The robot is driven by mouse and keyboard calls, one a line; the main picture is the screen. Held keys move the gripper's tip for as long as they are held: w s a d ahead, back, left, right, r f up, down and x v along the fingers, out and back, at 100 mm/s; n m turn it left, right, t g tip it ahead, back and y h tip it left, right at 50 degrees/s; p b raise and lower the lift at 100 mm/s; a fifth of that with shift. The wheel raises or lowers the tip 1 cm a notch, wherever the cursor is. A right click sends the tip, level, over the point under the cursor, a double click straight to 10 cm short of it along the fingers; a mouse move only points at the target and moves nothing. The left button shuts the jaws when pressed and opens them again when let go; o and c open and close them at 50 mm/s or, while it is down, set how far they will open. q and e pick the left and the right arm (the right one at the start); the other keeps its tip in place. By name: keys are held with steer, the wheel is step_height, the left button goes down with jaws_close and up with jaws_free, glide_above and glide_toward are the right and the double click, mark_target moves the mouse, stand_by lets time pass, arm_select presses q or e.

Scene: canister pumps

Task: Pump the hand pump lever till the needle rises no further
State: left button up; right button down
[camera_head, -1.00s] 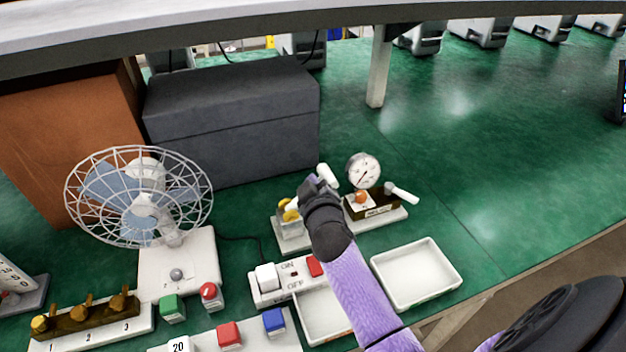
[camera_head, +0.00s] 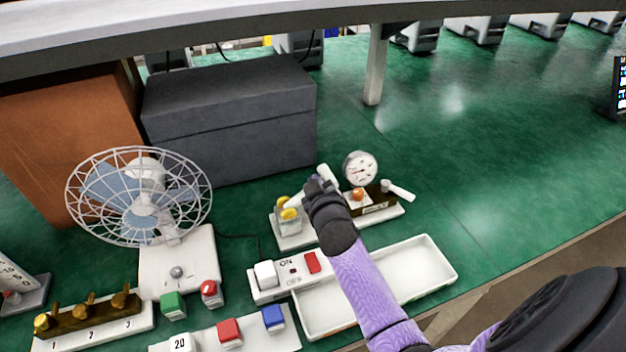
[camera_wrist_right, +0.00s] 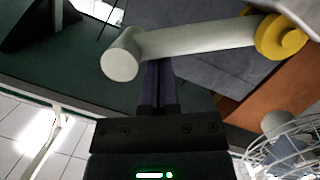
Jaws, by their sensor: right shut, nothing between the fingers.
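The hand pump has a yellow hub (camera_head: 288,209) and a white lever (camera_head: 326,174) angled up to the right. My right gripper (camera_head: 318,186) is shut and empty at the lever and covers part of it. In the right wrist view the lever (camera_wrist_right: 195,40) crosses just beyond the shut fingertips (camera_wrist_right: 158,68), its round grip end (camera_wrist_right: 120,58) at left; I cannot tell if they touch. The round gauge (camera_head: 361,168) stands right of the lever, its thin dark needle lying nearly level. My left gripper is not in view.
A small base with an orange knob (camera_head: 358,195) and white handle (camera_head: 400,192) stands by the gauge. A white tray (camera_head: 432,283) and ON/OFF switch box (camera_head: 284,277) lie in front. A fan (camera_head: 140,200) and grey box (camera_head: 230,125) stand left. The green bench is clear at right.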

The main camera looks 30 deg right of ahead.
steer(key=shift+s+d+f+m+y+p, duration=0.2)
steer(key=shift+d+f+m+y, duration=0.15)
steer(key=shift+d+f+m, duration=0.4)
steer(key=shift+s+d+f+m+y+p, duration=0.15)
steer(key=shift+d+f+m+y, duration=0.3)
steer(key=shift+f+m, duration=0.5)
steer(key=shift+d+f, duration=0.1)
steer(key=shift+f, duration=0.05)
